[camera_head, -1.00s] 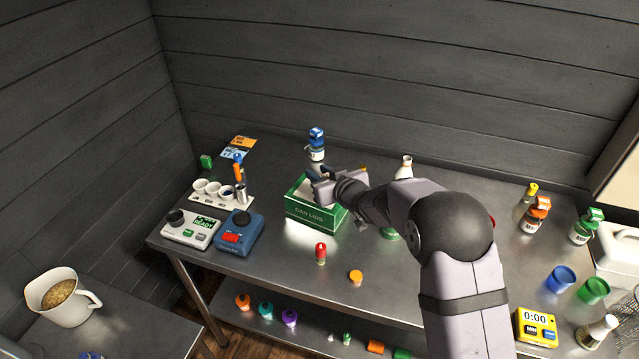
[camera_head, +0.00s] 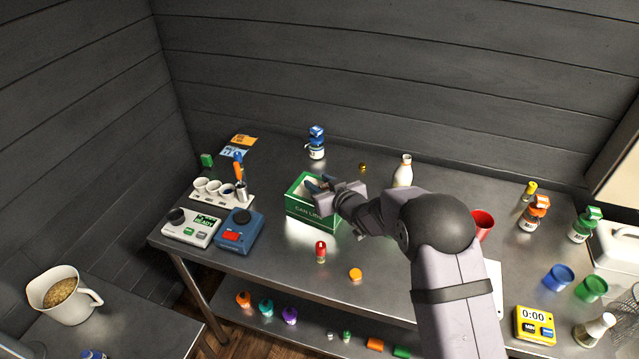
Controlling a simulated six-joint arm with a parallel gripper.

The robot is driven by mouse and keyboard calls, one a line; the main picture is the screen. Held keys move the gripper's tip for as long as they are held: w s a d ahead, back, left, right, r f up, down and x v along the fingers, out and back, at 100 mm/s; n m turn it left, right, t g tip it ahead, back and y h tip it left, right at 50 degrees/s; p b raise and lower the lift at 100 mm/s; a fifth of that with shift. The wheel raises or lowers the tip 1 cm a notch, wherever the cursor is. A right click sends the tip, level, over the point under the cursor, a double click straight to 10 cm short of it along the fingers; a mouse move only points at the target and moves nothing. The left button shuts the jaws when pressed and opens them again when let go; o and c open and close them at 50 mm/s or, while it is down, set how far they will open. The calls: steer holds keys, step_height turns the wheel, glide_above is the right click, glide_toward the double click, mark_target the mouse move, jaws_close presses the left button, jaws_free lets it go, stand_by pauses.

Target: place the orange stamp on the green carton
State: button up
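The green carton (camera_head: 312,216), labelled "CAN LIDS", stands open on the metal bench left of centre. My gripper (camera_head: 317,186) is at the carton's open top, with its dark fingers over or inside the opening. I cannot tell whether they are open or shut, or whether they hold anything. A knobbed orange piece (camera_head: 243,299) that looks like the orange stamp stands at the left of the lower shelf, well below and left of my gripper. It is small here, so I cannot be certain of it.
Teal (camera_head: 265,308) and purple (camera_head: 290,315) pieces of like shape stand beside the orange one. A red-capped vial (camera_head: 320,251) and an orange disc (camera_head: 355,274) lie in front of the carton. A blue-capped bottle (camera_head: 316,145) stands behind. The bench edge overhangs the shelf.

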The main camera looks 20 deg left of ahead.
steer(key=shift+o, duration=0.7)
steer(key=shift+r, duration=0.2)
steer(key=b+v, duration=0.3)
steer(key=v, duration=0.9)
steer(key=s+d+f+m+g+h, duration=0.1)
steer(key=s+d+f+m+h, duration=0.15)
steer(key=d, duration=0.45)
steer(key=s+d+f+m+g+h, duration=0.1)
steer(key=s+d+h, duration=0.15)
steer(key=d, duration=0.55)
steer(key=s+d+f+m+g+h, duration=0.1)
steer(key=s+d+f+m+h, duration=0.15)
steer(key=d, duration=0.45)
steer(key=s+d+m+g+h, duration=0.1)
steer(key=s+d+g, duration=0.2)
steer(key=s, duration=0.7)
steer(key=s+d+f+m+g+h, duration=0.1)
steer(key=s+d, duration=0.4)
steer(key=s, duration=0.5)
steer(key=m+g, duration=0.1)
steer(key=g, duration=0.1)
steer(key=shift+g, duration=0.3)
